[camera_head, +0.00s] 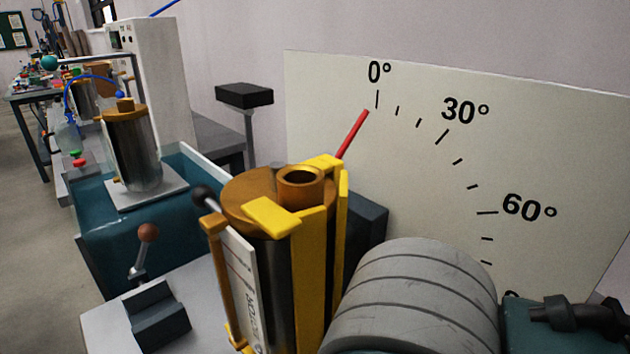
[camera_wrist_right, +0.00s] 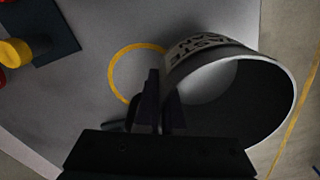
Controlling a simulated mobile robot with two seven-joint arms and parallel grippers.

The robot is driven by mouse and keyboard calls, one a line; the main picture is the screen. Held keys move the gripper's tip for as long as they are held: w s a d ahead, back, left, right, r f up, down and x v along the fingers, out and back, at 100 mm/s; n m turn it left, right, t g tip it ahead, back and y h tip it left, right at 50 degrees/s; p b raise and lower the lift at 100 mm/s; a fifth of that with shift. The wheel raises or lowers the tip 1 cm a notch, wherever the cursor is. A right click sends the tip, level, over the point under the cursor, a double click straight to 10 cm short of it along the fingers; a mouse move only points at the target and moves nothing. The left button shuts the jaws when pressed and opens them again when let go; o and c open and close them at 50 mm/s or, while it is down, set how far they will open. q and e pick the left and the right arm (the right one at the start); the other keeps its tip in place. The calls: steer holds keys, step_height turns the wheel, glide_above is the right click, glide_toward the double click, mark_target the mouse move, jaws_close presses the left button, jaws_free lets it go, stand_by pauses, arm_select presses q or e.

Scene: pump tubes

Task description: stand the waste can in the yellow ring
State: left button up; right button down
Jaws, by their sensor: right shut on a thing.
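The waste can (camera_wrist_right: 240,95) fills the right of the right wrist view. It is light grey outside, with dark lettering on its side, and its dark open mouth faces the camera. My right gripper (camera_wrist_right: 155,100) is shut on the can's wall near the rim, on the can's left side. The yellow ring (camera_wrist_right: 112,66) lies on a grey surface to the left of the can. The can and gripper hide the ring's right part. I cannot tell whether the can touches the surface. The head view shows neither can nor ring. My left gripper is in no view.
In the right wrist view, a dark plate (camera_wrist_right: 45,35) with a yellow knob (camera_wrist_right: 14,52) stands upper left. The head view shows a brass-topped cylinder with yellow bars (camera_head: 310,250), a ribbed grey drum (camera_head: 415,300), an angle board (camera_head: 400,170) and a lever (camera_head: 147,235).

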steer(key=w+d, duration=0.4)
steer(key=f, duration=0.1)
steer(key=f+b, duration=0.2)
steer(key=shift+w+d, duration=0.35)
steer(key=shift+d, duration=0.05)
steer(key=shift+f, duration=0.25)
steer(key=shift+f, duration=0.1)
steer(key=c, duration=1)
jaws_free()
steer(key=shift+c, duration=0.2)
